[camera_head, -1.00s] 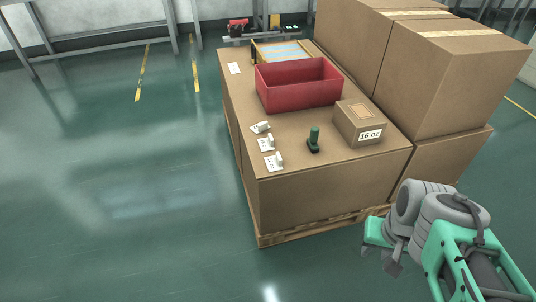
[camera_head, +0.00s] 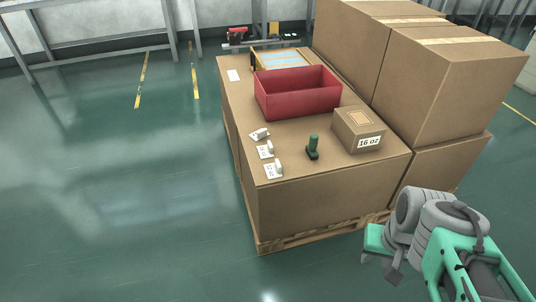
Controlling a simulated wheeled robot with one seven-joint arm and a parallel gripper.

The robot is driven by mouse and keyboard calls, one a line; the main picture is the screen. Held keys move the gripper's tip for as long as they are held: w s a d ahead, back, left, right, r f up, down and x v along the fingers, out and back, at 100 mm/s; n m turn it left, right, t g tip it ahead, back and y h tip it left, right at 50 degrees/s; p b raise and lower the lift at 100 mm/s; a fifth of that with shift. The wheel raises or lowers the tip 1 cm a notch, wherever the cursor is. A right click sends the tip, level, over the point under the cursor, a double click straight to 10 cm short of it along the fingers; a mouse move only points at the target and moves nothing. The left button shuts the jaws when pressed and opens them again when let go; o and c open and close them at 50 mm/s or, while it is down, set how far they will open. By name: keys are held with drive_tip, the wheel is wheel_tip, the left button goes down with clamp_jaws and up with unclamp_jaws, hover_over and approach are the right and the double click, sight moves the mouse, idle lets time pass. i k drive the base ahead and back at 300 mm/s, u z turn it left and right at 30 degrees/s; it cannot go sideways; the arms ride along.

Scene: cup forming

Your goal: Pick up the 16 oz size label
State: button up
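Three small white size labels, each with a raised white grip, lie in a column on the near left of the large cardboard top: a far one (camera_head: 258,135), a middle one (camera_head: 265,152) and a near one (camera_head: 271,171). Their print is too small to read, so I cannot tell which is 16 oz. A small cardboard box (camera_head: 345,134) on the right carries a "16 oz" marking (camera_head: 369,142) on its front. My gripper (camera_head: 380,265) is low at the right, off the front of the stack and apart from the labels. Its finger opening is unclear.
A green stamp-like tool (camera_head: 313,149) stands between labels and box. A red bin (camera_head: 300,95) sits behind them. A white card (camera_head: 234,75) lies at the far left. Tall cartons (camera_head: 440,85) block the right. The floor (camera_head: 120,190) at the left is clear.

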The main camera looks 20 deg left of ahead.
sight(266, 151)
drive_tip(key=k, duration=0.55)
drive_tip(key=u, duration=1.15)
drive_tip(key=i, duration=0.9)
drive_tip(key=u, duration=0.8)
drive_tip(key=i, duration=0.25)
drive_tip(key=u, duration=0.05)
